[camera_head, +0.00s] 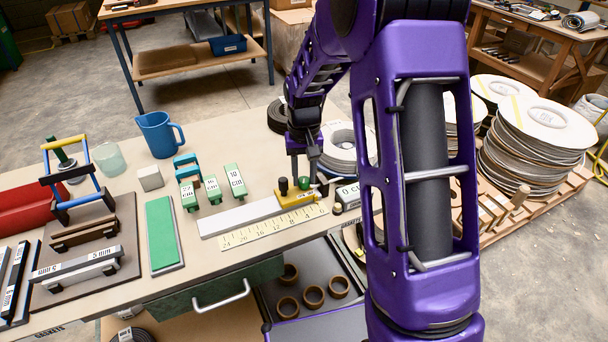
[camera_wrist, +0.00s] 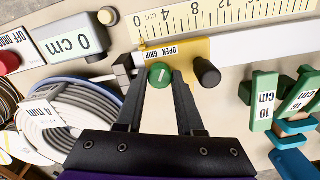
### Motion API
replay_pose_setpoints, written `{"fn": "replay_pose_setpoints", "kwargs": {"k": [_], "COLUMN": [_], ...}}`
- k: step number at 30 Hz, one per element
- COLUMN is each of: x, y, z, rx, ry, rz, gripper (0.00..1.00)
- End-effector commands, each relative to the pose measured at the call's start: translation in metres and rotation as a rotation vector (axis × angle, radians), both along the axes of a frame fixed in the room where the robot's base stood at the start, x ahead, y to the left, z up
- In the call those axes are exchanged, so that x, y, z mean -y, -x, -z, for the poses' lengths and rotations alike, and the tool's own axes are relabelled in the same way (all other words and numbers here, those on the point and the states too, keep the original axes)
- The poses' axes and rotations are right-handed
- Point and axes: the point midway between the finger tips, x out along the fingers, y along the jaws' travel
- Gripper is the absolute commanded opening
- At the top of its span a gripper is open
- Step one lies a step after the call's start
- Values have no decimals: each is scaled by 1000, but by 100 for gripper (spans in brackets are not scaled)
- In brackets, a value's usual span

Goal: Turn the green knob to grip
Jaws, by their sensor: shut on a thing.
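The green knob (camera_wrist: 160,75) sits on a yellow block (camera_wrist: 190,48) labelled OPEN and GRIP; it also shows in the head view (camera_head: 304,183). A short white mark on the knob's top runs roughly toward the label; I cannot tell which word it points at. My gripper (camera_wrist: 159,80) is shut on the green knob, with one dark finger on each side. In the head view my gripper (camera_head: 303,176) reaches down to the block from above. A black post (camera_wrist: 207,71) stands on the same block, just right of the fingers in the wrist view.
A yellow ruler (camera_head: 272,228) and a white bar (camera_head: 240,216) lie beside the block. Green blocks (camera_head: 212,188) marked in centimetres stand to its left. A 0 cm block (camera_wrist: 66,44) and a hose coil (camera_wrist: 62,115) are close to the gripper. A red button (camera_wrist: 8,62) is at the edge.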

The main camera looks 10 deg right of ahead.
Motion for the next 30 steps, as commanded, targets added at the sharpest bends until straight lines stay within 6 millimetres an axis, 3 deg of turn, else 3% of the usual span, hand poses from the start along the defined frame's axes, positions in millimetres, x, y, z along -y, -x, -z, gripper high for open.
{"fn": "replay_pose_setpoints", "kwargs": {"k": [11, 30], "x": [0, 1], "y": [0, 0], "z": [-1, -2], "rx": [0, 0], "ry": [-1, 0], "rz": [-123, -700], "gripper": [0, 0]}}
